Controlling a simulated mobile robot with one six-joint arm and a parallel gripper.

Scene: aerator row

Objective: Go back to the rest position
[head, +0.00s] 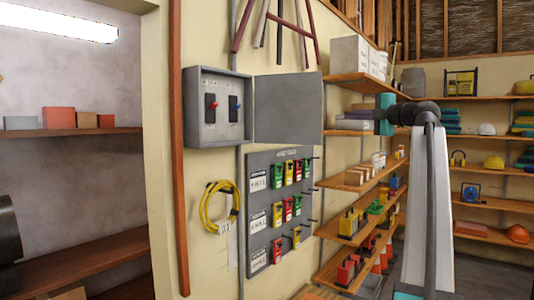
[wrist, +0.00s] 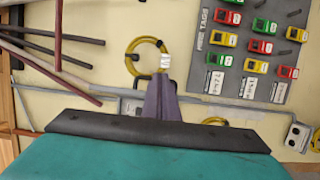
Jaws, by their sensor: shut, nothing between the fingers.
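My gripper shows in the wrist view as a teal body with a dark bar and two grey-purple fingers (wrist: 163,84) pressed together, with nothing between them. The fingers point up the picture, below a yellow cable coil on the wall. In the head view its teal body (head: 385,113) is at the end of my arm, right of the open box door, in front of the wall shelves. The fingertips cannot be made out there.
A grey switch box (head: 197,130) with red and blue knobs has its door (head: 288,110) swung open to the right. Below are a tag board (head: 262,238) and a yellow cable coil (head: 211,203). Loaded shelves (head: 355,185) stand right. The wrist view shows long rods (wrist: 57,50) at left.

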